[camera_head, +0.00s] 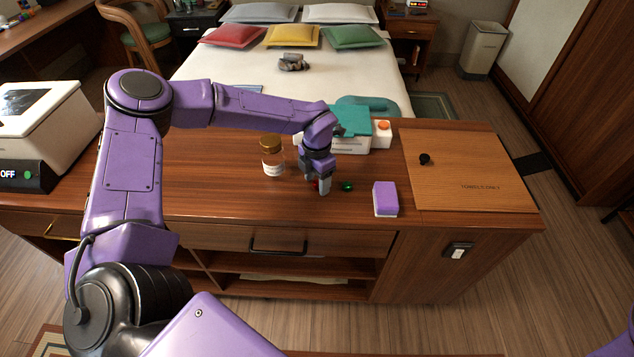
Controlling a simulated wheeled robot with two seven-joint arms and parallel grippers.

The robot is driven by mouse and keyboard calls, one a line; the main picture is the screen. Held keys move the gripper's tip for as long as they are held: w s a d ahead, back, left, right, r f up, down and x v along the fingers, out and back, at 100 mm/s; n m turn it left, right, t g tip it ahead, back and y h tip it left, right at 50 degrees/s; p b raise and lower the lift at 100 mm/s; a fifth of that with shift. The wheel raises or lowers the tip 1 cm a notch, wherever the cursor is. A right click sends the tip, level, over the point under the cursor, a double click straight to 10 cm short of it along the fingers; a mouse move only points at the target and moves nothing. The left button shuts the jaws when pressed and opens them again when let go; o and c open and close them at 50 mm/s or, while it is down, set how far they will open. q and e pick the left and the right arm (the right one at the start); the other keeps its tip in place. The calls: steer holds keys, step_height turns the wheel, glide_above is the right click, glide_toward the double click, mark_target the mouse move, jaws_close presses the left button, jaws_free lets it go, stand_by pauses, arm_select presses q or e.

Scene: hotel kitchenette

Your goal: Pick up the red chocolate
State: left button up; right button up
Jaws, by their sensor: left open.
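The red chocolate (315,184) is a small red thing on the wooden counter, mostly hidden behind my left gripper. My left gripper (322,188) points down over the counter at the chocolate, with its fingers close to the counter top. The jaws are open. I cannot tell whether the chocolate lies between the fingers or just beside them. A small green chocolate (347,186) lies just to the right of the gripper. My right gripper is out of view.
A jar with a gold lid (272,158) stands left of the gripper. A purple and white sponge (385,198) lies to the right, near the front edge. Behind are a teal-lidded box (352,120) and a white item with an orange top (382,133).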

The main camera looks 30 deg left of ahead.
arm_select(q)
jaws_close()
